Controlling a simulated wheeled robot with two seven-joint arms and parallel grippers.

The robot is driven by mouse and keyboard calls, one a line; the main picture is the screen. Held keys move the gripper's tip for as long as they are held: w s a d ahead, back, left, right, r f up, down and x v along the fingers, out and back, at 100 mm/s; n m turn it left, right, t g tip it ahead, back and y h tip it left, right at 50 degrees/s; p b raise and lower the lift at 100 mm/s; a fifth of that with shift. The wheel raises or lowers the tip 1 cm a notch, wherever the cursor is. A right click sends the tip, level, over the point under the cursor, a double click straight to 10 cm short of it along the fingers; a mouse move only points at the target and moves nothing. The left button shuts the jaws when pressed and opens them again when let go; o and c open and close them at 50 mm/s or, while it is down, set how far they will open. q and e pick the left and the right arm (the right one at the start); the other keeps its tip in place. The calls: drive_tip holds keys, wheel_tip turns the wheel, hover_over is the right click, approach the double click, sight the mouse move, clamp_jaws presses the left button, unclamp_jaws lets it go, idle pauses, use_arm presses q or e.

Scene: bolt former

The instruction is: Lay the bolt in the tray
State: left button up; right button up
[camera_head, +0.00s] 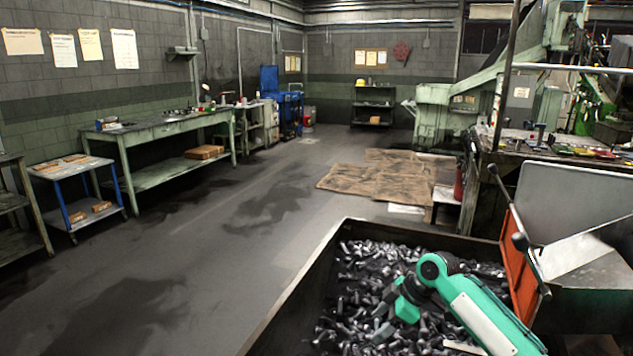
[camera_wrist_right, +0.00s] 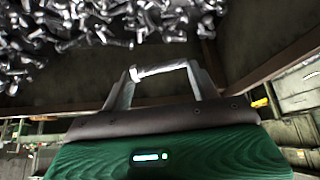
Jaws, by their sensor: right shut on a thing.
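My right gripper (camera_head: 388,325) is over the heap of loose bolts in the large dark metal bin (camera_head: 285,296) in the head view. In the right wrist view my right gripper (camera_wrist_right: 161,68) is shut on a single silver bolt (camera_wrist_right: 158,69), held crosswise between the two fingertips. The held bolt is hard to pick out from the heap in the head view. I cannot tell which thing is the tray; an open sheet-metal trough (camera_head: 583,258) stands right of the bin. My left gripper is not in view.
Many loose bolts (camera_head: 365,265) fill the bin, and they show in the wrist view (camera_wrist_right: 90,25). An orange panel (camera_head: 519,270) with a black-knobbed lever stands at the bin's right. A cluttered machine table (camera_head: 560,150) is behind. The floor left of the bin is clear.

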drive_tip(key=d+m, duration=0.1)
drive_tip(key=d, duration=0.8)
drive_tip(key=s+a+r+m+t+h, duration=0.2)
drive_tip(key=s+a+r+m, duration=0.25)
drive_tip(key=s+r, duration=0.3)
drive_tip(key=s+a+r+m+t+h, duration=0.2)
drive_tip(key=s+a+r+m+t, duration=0.15)
drive_tip(key=s+r+m, duration=0.45)
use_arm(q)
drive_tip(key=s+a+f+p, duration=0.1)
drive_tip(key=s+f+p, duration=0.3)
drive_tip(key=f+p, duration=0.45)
use_arm(e)
drive_tip(key=w+d+m+h+p, duration=0.2)
drive_tip(key=d+p, duration=0.3)
drive_tip(key=p, duration=0.1)
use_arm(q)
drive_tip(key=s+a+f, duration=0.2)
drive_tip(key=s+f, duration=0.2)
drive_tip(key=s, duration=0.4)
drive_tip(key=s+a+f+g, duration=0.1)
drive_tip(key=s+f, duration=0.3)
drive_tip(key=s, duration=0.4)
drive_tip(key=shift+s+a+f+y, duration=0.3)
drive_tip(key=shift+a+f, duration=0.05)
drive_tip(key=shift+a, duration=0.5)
use_arm(e)
drive_tip(key=s+f, duration=0.3)
drive_tip(key=s, duration=0.6)
drive_tip(key=shift+s+d, duration=0.15)
